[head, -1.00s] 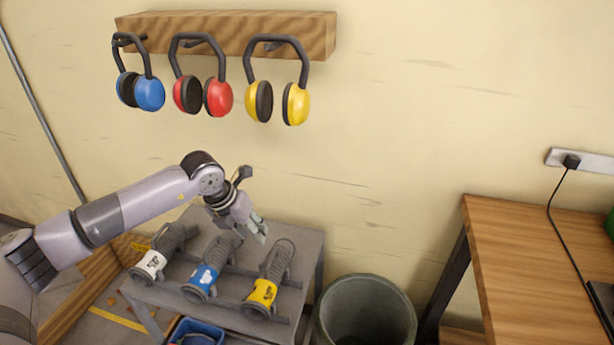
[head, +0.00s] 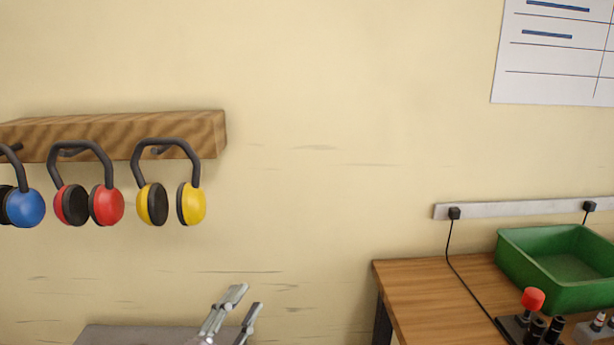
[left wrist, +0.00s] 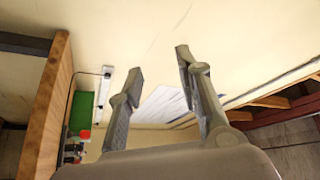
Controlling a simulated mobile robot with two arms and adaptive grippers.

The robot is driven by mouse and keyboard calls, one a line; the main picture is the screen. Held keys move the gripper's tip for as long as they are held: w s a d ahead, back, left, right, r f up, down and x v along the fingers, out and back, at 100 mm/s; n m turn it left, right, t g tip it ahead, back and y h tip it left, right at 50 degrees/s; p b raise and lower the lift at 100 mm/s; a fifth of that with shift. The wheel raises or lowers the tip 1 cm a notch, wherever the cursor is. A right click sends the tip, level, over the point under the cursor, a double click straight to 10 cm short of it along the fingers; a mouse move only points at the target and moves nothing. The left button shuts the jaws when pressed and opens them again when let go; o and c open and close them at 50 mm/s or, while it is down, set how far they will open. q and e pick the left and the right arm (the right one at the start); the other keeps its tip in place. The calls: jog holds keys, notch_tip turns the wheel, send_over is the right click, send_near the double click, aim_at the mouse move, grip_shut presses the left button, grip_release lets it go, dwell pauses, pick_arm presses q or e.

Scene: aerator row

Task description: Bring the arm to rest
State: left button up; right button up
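My left gripper (head: 243,308) shows at the bottom edge of the head view, fingers pointing up, in front of the bare wall. Its two fingers stand apart with nothing between them. In the left wrist view the gripper (left wrist: 157,75) is also open and empty, with the wall behind it. Most of my left arm is out of the head view. My right gripper is in neither view.
A wooden rack (head: 190,132) holds blue, red and yellow earmuffs (head: 192,204) on the wall at left. A grey table top (head: 130,335) shows at the bottom. A wooden bench (head: 420,290) at right bears a green tray (head: 512,262) and a red-topped device (head: 533,300).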

pick_arm(q)
jog(key=s+a+f+n+g+y, duration=0.4)
jog(key=a+f+n+y, duration=0.15)
jog(key=f, duration=0.35)
jog(key=s+a+f+n+g+y, duration=0.3)
jog(key=s+a+f+n+y, duration=0.15)
jog(key=f+n, duration=0.3)
jog(key=s+d+f+n+g+h, duration=0.1)
jog(key=s+f+g, duration=0.45)
jog(key=s, duration=0.45)
jog(key=s+f+g+h, duration=0.1)
jog(key=s+f+g, duration=0.4)
jog(key=s, duration=0.4)
notch_tip(320, 180, down, 26)
jog(key=s, duration=0.1)
jog(key=s+a+f, duration=0.3)
jog(key=s+f, duration=1.3)
jog(key=s, duration=0.1)
jog(key=shift+f+g, duration=0.35)
jog(key=shift+g, duration=0.1)
